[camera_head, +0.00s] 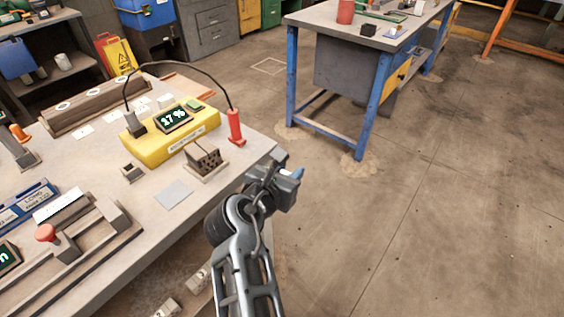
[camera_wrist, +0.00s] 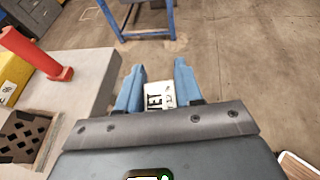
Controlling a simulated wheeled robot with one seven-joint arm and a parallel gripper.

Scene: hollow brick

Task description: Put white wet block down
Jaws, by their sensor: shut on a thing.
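The white block (camera_wrist: 160,95) shows in the wrist view, with dark lettering that seems to read WET. My gripper (camera_wrist: 158,84) is shut on it, with one blue finger on each side. In the head view my gripper (camera_head: 290,178) is just off the right edge of the workbench (camera_head: 172,193), near its corner. The block cannot be made out there, as my gripper hides it. In the wrist view the floor shows beyond the block.
On the bench stand a yellow meter (camera_head: 165,138) reading 17 %, a red probe (camera_head: 235,127), a perforated brown block (camera_head: 204,163) and a flat grey square (camera_head: 174,194). A blue-legged table (camera_head: 292,75) stands farther back. Open floor lies to the right.

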